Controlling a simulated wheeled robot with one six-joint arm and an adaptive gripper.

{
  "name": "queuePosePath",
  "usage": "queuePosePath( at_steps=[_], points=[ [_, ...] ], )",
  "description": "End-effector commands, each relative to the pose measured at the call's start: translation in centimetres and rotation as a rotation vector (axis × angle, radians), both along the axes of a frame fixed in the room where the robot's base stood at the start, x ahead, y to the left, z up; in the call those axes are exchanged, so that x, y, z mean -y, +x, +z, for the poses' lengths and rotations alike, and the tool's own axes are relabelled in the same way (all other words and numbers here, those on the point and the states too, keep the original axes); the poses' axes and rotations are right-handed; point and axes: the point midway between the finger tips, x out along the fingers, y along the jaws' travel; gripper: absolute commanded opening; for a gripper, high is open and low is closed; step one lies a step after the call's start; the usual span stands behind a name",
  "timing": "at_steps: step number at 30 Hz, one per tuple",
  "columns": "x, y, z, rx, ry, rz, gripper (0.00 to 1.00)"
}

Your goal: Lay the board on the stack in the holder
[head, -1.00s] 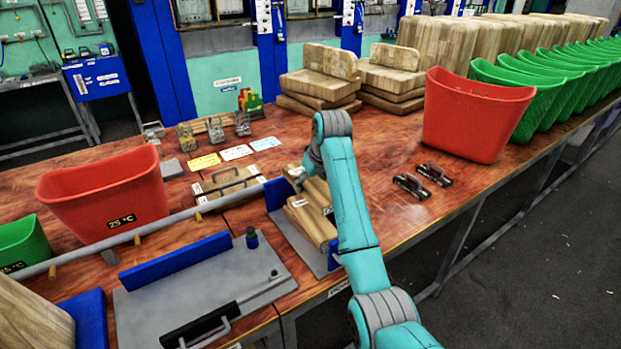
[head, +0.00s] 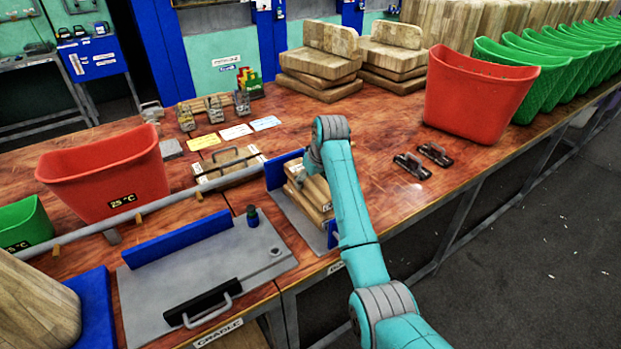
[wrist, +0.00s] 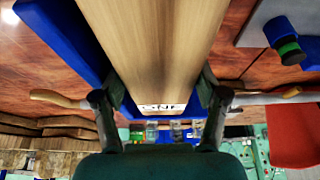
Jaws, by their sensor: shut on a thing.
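A light wooden board (wrist: 155,45) with a small printed label on its end is between the fingers of my gripper (wrist: 160,100) in the wrist view. My gripper (head: 312,168) is shut on it. In the head view my gripper is low over the holder (head: 296,217), which has a grey base and blue end walls. Wooden boards (head: 318,203) show there beside my arm. My arm hides part of them, and I cannot tell whether the held board touches the stack below.
A grey plate with a blue wall (head: 178,240) and black handle lies left of the holder. A red bin (head: 105,172) stands left, another red bin (head: 475,95) at right. Two black handles (head: 422,160) lie right of my arm. Board stacks (head: 320,72) stand behind.

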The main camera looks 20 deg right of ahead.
Motion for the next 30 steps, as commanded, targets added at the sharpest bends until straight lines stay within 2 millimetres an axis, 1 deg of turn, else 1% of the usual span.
queuePosePath(
  at_steps=[16, 17, 18, 19, 20, 30],
  points=[
    [0.16, -0.01, -0.50, -0.002, -0.002, -0.003, 0.27],
    [0.18, -0.01, -0.48, -0.002, -0.002, -0.003, 0.80],
    [0.18, -0.01, -0.48, -0.002, -0.002, -0.003, 0.90],
    [0.19, -0.01, -0.47, -0.002, -0.002, -0.003, 0.97],
    [0.21, -0.01, -0.47, -0.002, -0.001, -0.004, 1.00],
    [0.39, 0.01, -0.39, 0.000, -0.003, -0.006, 1.00]
  ],
)
